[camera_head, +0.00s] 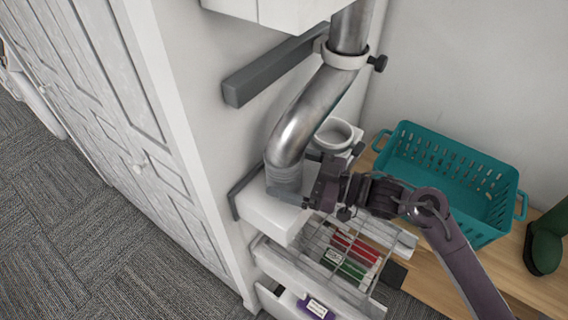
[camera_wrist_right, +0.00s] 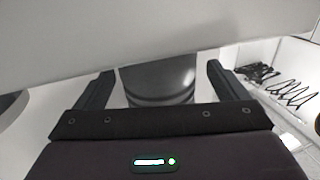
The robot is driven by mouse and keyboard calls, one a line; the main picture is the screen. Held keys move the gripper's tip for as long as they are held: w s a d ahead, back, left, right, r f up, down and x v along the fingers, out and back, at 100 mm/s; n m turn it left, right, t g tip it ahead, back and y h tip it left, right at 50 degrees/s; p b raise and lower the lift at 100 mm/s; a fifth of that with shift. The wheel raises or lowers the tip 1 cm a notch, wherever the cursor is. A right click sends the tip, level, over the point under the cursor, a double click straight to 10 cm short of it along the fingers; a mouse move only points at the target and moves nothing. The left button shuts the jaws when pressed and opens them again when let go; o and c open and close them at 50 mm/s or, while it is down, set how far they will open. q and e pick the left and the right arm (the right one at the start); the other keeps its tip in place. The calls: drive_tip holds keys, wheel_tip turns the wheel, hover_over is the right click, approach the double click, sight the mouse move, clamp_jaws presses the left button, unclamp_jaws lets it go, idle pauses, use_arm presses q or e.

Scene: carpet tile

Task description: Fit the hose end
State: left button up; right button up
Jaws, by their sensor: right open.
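A shiny metal hose (camera_head: 300,118) comes down from the top through a white clamp ring (camera_head: 345,58) with a dark knob, and bends to the lower left. Its grey ribbed end (camera_head: 283,180) hangs by a white ledge; whether it touches cannot be told. A white round socket (camera_head: 338,133) stands open just right of the bend. My right gripper (camera_head: 308,178) is open, just right of the hose end. In the right wrist view the ribbed hose end (camera_wrist_right: 158,82) shows between the spread fingers (camera_wrist_right: 157,88), not gripped. My left gripper is out of view.
A grey bar (camera_head: 262,72) juts from the wall panel. Below stand a wire rack (camera_head: 345,235) and open white drawers with small packets. A teal basket (camera_head: 440,150) and a green boot (camera_head: 546,240) are at right on a wooden surface. White cabinet doors are at left.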

drive_tip(key=x, duration=0.2)
drive_tip(key=shift+w+a, duration=0.2)
drive_tip(key=shift+a, duration=0.05)
drive_tip(key=shift+w+a+f, duration=0.1)
drive_tip(key=shift+a, duration=0.2)
drive_tip(key=c, duration=1.1)
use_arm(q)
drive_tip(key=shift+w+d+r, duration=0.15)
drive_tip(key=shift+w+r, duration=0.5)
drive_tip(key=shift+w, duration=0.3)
use_arm(e)
drive_tip(key=shift+c, duration=0.2)
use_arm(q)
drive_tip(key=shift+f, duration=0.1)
